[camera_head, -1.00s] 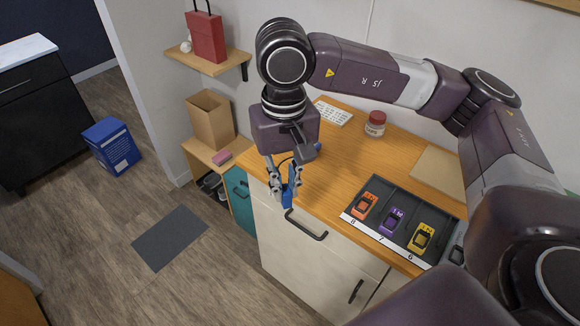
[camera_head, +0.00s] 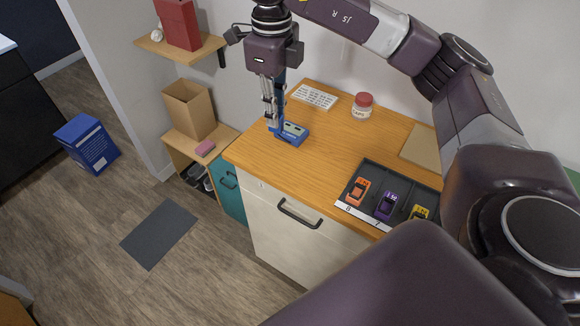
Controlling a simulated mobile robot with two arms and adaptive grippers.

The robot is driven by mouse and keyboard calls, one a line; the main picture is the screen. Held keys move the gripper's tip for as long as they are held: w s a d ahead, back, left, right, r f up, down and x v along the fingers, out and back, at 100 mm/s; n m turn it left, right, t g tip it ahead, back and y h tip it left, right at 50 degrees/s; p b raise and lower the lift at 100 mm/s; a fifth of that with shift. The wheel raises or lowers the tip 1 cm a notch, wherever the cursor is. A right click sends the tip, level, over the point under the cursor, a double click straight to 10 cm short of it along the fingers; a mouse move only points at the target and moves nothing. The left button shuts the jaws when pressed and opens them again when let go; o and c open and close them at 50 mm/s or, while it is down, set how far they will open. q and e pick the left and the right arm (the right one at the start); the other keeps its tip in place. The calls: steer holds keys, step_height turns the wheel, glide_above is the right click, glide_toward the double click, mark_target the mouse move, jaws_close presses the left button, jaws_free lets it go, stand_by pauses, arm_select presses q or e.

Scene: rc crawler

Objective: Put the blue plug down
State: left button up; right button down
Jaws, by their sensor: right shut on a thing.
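My right gripper (camera_head: 271,125) points down over the left part of the wooden desktop. It is shut on the blue plug (camera_head: 275,126), a small blue piece mostly hidden between the fingers. The plug is right beside a blue-and-grey device (camera_head: 293,134) lying on the desktop. I cannot tell whether the plug touches the device or the desktop. My left gripper is not in view.
A black tray (camera_head: 349,208) with orange (camera_head: 358,190), purple (camera_head: 386,205) and yellow (camera_head: 420,212) toy cars is at the front right. Desktop between is clear.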

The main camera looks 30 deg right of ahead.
steer(key=w+d+r+m, duration=0.15)
steer(key=d+m, duration=0.35)
steer(key=m, duration=1)
steer(key=f, duration=0.6)
steer(key=f+p, duration=0.1)
steer(key=f, duration=1.3)
steer(key=shift+w+d+p, duration=0.1)
steer(key=shift+w+p, duration=0.25)
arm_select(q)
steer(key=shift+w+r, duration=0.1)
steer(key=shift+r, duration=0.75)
